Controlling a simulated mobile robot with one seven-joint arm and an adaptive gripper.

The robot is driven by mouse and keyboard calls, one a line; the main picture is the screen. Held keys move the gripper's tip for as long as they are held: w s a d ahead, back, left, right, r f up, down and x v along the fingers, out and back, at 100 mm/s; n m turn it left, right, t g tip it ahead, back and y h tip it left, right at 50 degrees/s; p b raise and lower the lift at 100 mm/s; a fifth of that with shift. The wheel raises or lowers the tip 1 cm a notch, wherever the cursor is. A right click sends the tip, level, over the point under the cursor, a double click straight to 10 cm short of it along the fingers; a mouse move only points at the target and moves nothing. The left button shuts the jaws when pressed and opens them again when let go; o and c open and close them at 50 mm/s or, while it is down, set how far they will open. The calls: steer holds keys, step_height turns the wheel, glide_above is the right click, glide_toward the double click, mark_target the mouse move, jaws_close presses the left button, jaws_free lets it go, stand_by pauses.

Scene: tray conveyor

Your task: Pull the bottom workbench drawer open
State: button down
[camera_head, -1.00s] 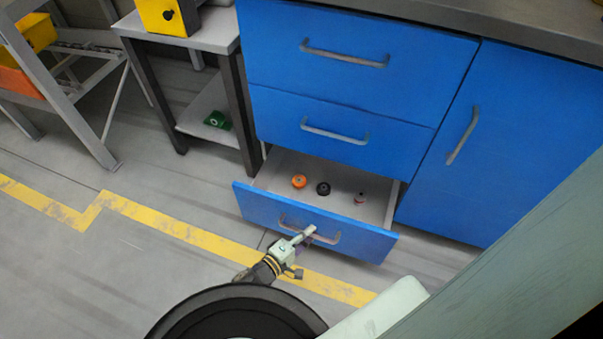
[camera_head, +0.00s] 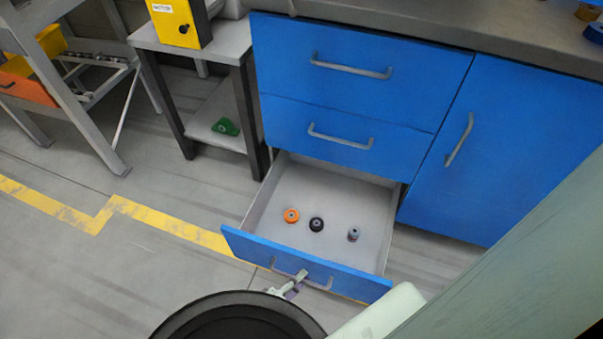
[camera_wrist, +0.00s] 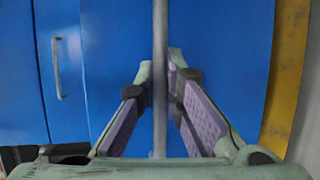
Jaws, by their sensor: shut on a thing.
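The bottom workbench drawer (camera_head: 303,268) is pulled well out, with its blue front facing me and its pale inside showing. An orange part (camera_head: 291,215), a black part (camera_head: 316,224) and a grey part (camera_head: 353,234) stand inside on its floor. My gripper (camera_head: 298,280) is at the middle of the drawer front, shut on the drawer's bar handle (camera_head: 322,287). In the wrist view the handle (camera_wrist: 160,60) runs upright between the two fingers of my gripper (camera_wrist: 161,88), against the blue front.
Two shut drawers (camera_head: 345,135) are above, and a blue cupboard door (camera_head: 500,150) is to the right. A side table (camera_head: 225,45) with a yellow box (camera_head: 178,22) stands left. A yellow line (camera_head: 160,222) crosses the floor; the floor at left is clear.

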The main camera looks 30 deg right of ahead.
steer(key=shift+a, duration=0.15)
steer(key=c, duration=1.7)
jaws_free()
